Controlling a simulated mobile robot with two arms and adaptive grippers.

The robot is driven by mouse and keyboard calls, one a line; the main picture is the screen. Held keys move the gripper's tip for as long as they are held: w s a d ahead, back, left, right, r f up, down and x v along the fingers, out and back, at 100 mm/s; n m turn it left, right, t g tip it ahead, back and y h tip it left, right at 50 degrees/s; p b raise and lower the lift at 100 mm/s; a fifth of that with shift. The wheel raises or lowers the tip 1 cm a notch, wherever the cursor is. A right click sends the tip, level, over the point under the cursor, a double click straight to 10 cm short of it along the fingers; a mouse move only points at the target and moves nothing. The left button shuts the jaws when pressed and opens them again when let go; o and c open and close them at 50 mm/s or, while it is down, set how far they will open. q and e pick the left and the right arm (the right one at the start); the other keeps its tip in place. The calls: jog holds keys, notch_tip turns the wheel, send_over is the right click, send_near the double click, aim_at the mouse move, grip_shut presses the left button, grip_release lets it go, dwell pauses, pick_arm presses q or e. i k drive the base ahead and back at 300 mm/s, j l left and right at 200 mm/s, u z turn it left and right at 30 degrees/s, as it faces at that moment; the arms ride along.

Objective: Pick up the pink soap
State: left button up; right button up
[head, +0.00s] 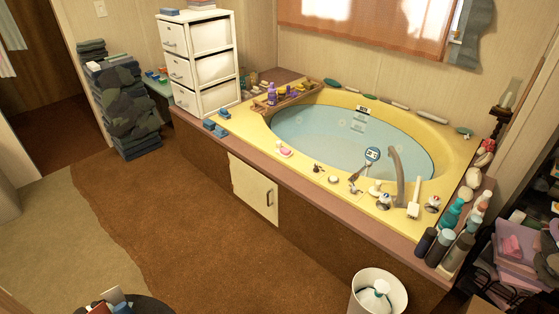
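The pink soap (285,151) is a small pink piece on the front left rim of the yellow corner tub (262,138). It seems to lie on a small light dish, but it is too small to be sure. Nothing covers it. Neither of my grippers shows in the head view.
A white drawer unit (203,62) stands left of the tub, near small blue items (214,127). Taps and a shower head (372,153) line the front rim. Bottles (451,216) crowd the right corner. A white bin (363,275) stands in front. The brown carpet (185,210) is clear.

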aim_at(285, 151)
jog(key=i+l+z, duration=0.35)
jog(key=j+z, duration=0.1)
jog(key=z, duration=0.35)
jog(key=i+j+z, duration=0.1)
jog(key=z, duration=0.3)
jog(key=j+z, duration=0.1)
jog(key=z, duration=0.35)
jog(key=i+j+z, duration=0.1)
jog(key=z, duration=0.35)
jog(key=i+j+z, duration=0.1)
jog(key=j+z, duration=0.35)
jog(key=j, duration=0.6)
jog(key=j+u, duration=0.45)
jog(key=j, duration=0.2)
jog(key=j+u, duration=0.45)
jog(key=j, duration=0.25)
